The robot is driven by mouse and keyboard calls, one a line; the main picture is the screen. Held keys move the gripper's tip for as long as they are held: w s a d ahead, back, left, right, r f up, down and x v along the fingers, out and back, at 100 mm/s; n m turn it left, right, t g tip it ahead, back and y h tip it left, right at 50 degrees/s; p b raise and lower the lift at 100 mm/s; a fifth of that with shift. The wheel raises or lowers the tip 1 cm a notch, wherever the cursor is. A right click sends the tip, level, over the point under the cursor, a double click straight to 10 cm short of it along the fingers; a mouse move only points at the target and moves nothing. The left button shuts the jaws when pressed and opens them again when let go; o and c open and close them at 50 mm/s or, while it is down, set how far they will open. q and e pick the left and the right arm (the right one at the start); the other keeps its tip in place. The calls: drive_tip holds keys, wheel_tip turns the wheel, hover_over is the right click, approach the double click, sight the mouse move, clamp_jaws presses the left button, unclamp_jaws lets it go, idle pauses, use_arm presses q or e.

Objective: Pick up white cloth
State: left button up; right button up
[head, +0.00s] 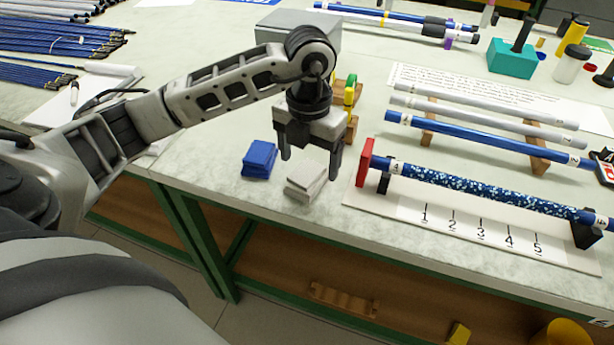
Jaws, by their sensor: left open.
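The white cloth (304,186) is a folded, off-white stack lying on the table near its front edge. A folded blue cloth (259,159) lies just to its left. My left gripper (309,166) points down above and around the white cloth's far side, its two fingers apart. One finger is over the gap between the cloths and the other is at the white cloth's right. Whether the fingers touch the cloth cannot be told. My right gripper is not in view.
Right of the cloths, a white numbered board (420,213) carries a speckled blue rod (470,186) with a red end stop (365,162). More rods rest on wooden supports behind. A grey box (298,28) stands behind my arm. The table's front edge is close.

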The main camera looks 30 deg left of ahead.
sight(307, 172)
use_arm(q)
drive_tip(key=shift+a+f, duration=0.2)
drive_tip(key=shift+f, duration=1.75)
drive_tip(key=c, duration=1.1)
drive_tip(key=shift+r, duration=0.1)
drive_tip(key=shift+r, duration=0.5)
wheel_tip(307, 172, up, 2)
drive_tip(key=shift+r, duration=0.2)
drive_tip(key=s+d+r, duration=0.2)
drive_tip(key=s+r, duration=0.1)
drive_tip(key=s, duration=0.1)
drive_tip(key=s+d+r, duration=0.2)
drive_tip(key=s+r, duration=0.1)
drive_tip(key=s, duration=0.1)
drive_tip(key=s+d+r+p, duration=0.1)
drive_tip(key=s+d+r, duration=0.2)
drive_tip(key=s, duration=0.1)
drive_tip(key=shift+s+r, duration=0.1)
drive_tip(key=shift+r, duration=0.15)
